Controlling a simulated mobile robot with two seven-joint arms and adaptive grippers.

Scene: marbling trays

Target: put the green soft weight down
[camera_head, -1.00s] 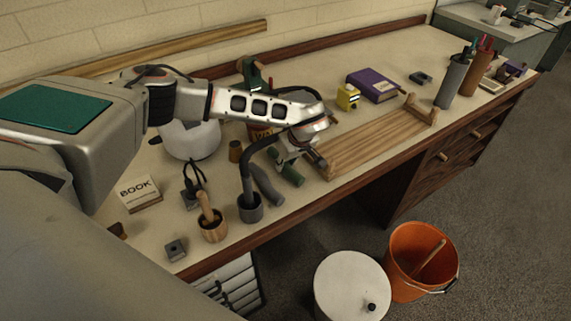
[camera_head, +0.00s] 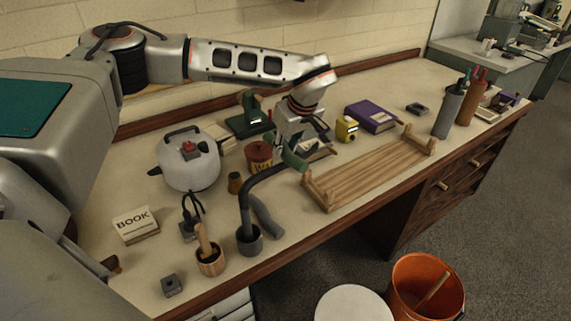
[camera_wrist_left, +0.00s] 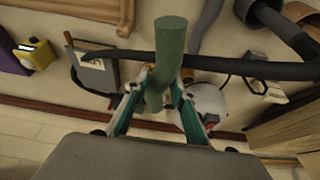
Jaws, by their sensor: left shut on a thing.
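The green soft weight (camera_head: 293,159) is a dark green rod held in my left gripper (camera_head: 296,146). It appears raised above the desk, close to the near left end of the wooden rack. In the left wrist view the green weight (camera_wrist_left: 170,50) stands out between the two fingers of the left gripper (camera_wrist_left: 160,88), which are shut on it. The fingers hide part of its lower end in that view. My right gripper is not in view.
A grey soft weight (camera_head: 265,216) lies by a dark cup with a bent black tube (camera_head: 246,205). The wooden rack (camera_head: 370,170) is to the right. A red-brown tin (camera_head: 259,156), white kettle (camera_head: 190,165) and yellow item (camera_head: 346,129) stand nearby. Bare desktop lies near the front edge.

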